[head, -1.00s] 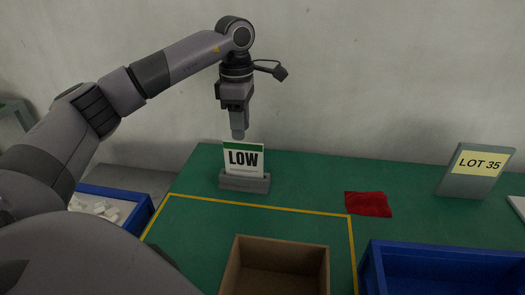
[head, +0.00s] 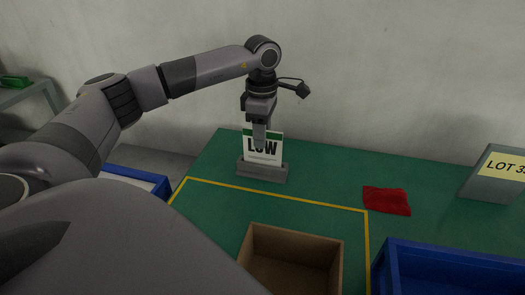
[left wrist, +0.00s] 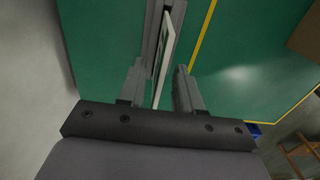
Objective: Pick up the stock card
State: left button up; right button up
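The stock card (head: 275,148), white with a green top band and the word "LOW", stands upright in a grey slotted holder (head: 262,173) on the green table. My left gripper (head: 259,143) points down in front of and over the card's upper part, hiding some of it. In the left wrist view the card (left wrist: 164,58) is seen edge-on, between the two fingers of the open left gripper (left wrist: 160,84). Gaps show on both sides of the card. The holder (left wrist: 152,32) lies beyond the fingertips. My right gripper is not in view.
A red cloth (head: 386,200) lies right of the holder. A brown open box (head: 292,237) and a blue bin (head: 450,255) stand at the front. A "LOT 35" sign (head: 490,180) is at the right. Yellow tape (head: 300,202) marks the table; around the holder it is clear.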

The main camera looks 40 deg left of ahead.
pick_arm(q)
grip_shut()
jog(key=shift+r, duration=0.15)
